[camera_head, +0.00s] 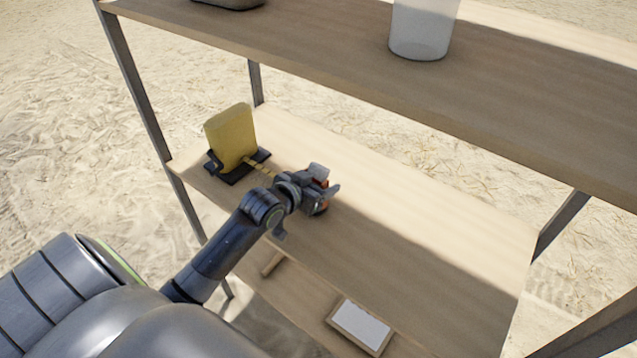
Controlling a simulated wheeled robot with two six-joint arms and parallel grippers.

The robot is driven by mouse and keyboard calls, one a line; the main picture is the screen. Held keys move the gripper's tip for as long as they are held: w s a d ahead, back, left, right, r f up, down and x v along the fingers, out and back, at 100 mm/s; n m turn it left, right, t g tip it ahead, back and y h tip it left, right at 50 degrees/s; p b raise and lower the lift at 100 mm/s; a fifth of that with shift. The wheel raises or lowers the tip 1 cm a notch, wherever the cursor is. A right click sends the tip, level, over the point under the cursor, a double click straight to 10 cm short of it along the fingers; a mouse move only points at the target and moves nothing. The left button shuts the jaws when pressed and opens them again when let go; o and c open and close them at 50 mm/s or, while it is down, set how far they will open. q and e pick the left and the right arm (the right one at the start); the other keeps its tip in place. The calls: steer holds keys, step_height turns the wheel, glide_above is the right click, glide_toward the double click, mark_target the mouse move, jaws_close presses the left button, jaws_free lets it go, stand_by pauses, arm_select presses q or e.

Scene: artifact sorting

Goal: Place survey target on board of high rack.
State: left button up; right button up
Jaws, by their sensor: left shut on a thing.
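My left gripper (322,190) is over the middle board (400,240) of the rack, towards its left half. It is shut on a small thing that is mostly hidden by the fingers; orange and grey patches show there. I cannot tell for sure whether this is the survey target, or whether it touches the board. My right gripper is not in view.
A yellow block (230,138) stands in a black holder (238,168) left of my gripper, with a thin yellowish stick beside it. A white container (422,30) stands on the upper board (300,38). A framed white panel (360,327) lies lower down. The middle board's right half is clear.

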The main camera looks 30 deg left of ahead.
arm_select(q)
steer(key=shift+f, duration=0.4)
steer(key=o, duration=0.9)
steer(key=shift+o, duration=1.3)
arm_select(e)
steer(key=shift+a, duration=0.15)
arm_select(q)
steer(key=d+v, duration=0.1)
steer(key=v, duration=1.1)
steer(key=shift+a+b, duration=0.4)
steer(key=shift+b, duration=0.05)
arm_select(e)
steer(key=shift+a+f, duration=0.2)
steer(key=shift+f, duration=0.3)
